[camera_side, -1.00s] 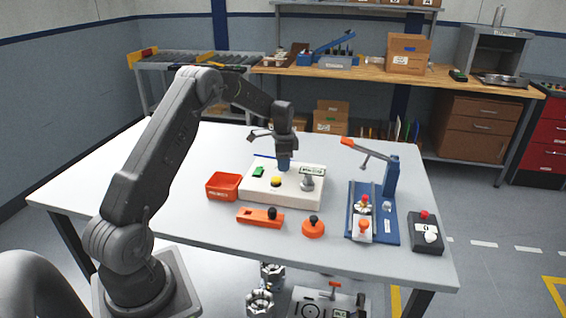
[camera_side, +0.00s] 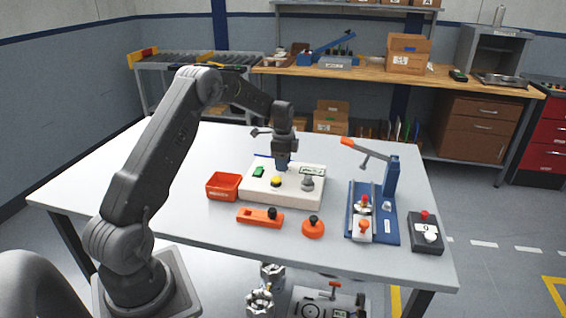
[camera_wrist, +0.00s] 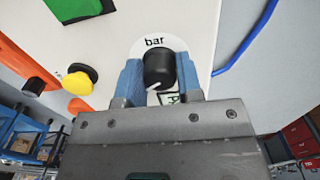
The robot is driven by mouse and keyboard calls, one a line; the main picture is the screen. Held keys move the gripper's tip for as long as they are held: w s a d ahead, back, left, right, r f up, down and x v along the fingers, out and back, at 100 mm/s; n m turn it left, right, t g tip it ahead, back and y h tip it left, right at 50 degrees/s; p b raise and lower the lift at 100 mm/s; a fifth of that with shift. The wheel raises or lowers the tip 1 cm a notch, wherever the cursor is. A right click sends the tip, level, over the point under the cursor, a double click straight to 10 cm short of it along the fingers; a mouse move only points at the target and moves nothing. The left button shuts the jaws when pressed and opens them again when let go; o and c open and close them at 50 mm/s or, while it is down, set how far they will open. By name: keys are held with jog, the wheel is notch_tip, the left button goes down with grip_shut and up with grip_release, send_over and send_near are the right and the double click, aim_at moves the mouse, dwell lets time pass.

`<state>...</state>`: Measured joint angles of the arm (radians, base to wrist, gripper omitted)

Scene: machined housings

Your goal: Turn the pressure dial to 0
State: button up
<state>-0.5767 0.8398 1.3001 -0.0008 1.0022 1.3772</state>
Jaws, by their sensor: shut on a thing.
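The pressure dial (camera_wrist: 158,68) is a round black knob with a white pointer line, on a white disc marked "bar". Its pointer slants toward the lower left in the wrist view. No scale numbers can be read around it. My gripper (camera_wrist: 159,78) is shut on the dial, with one blue fingertip on each side. In the side view my gripper (camera_side: 283,165) points down at the back of the cream panel (camera_side: 300,200), and the dial is hidden there.
The panel also carries a green part (camera_side: 259,171), a yellow button (camera_side: 275,181) and a grey knob (camera_side: 307,184). A red bin (camera_side: 223,186) stands at its left. Orange fixtures (camera_side: 256,217) lie in front. A blue lever press (camera_side: 390,180) stands right. The table's left is clear.

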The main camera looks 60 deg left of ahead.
jog(key=shift+r, duration=0.1)
jog(key=o, duration=0.9)
notch_tip(320, 180, up, 14)
jog(key=shift+f, duration=0.15)
